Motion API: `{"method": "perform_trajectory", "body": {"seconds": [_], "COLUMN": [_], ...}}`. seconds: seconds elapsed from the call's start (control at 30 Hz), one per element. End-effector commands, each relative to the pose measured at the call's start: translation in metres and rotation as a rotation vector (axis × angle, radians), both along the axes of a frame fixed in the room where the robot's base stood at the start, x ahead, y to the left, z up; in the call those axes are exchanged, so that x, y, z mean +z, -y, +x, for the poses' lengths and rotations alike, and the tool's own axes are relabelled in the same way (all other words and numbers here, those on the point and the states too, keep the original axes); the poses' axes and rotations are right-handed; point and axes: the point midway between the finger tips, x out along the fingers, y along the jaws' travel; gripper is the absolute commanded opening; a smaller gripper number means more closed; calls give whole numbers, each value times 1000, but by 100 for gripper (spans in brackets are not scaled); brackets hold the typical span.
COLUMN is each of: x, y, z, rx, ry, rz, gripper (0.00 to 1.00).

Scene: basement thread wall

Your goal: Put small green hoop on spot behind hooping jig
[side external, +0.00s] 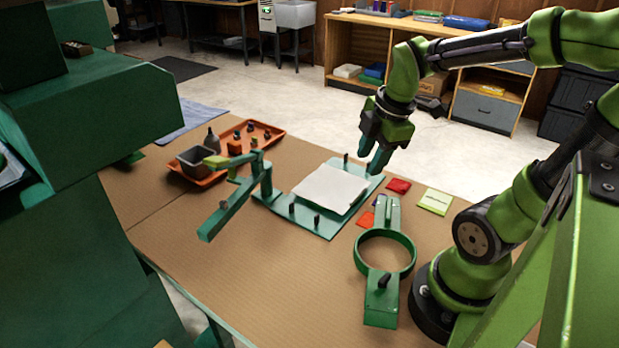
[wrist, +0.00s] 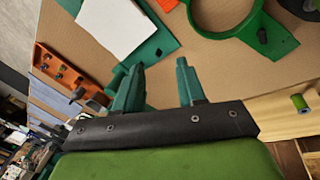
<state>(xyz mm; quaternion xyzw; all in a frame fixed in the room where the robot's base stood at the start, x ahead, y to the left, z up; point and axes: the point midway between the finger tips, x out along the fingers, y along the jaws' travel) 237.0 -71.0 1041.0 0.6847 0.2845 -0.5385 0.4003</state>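The green hoop (side external: 381,310), a ring with a flat plate at each end, lies on the table at the front right of the side view. It also shows, cut off, at the top of the wrist view (wrist: 228,36). The green hooping jig (side external: 318,226) lies left of it with a white sheet (side external: 330,188) on top; the jig is partly visible in the wrist view (wrist: 158,45). My gripper (side external: 371,160) hangs above the jig's far right corner, apart from the hoop. In the wrist view its fingers (wrist: 158,70) are apart with nothing between them.
An orange tray (side external: 268,134) with small dark parts and a grey bin (side external: 195,161) stand at the back left. A green levered fixture (side external: 232,203) rises left of the jig. Red squares (side external: 398,186) and a pale green card (side external: 435,202) lie right of it. The front-left tabletop is clear.

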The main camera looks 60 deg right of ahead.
Motion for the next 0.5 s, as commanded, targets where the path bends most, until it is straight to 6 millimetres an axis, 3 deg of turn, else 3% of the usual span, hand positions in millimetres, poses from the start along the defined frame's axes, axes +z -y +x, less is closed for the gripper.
{"method": "perform_trajectory", "body": {"seconds": [0.3,0.5], "x": [33,48], "y": [-65,-94], "z": [5,1], "rx": [-728,-1069], "ry": [219,236], "rz": [384,653], "gripper": [40,40]}}
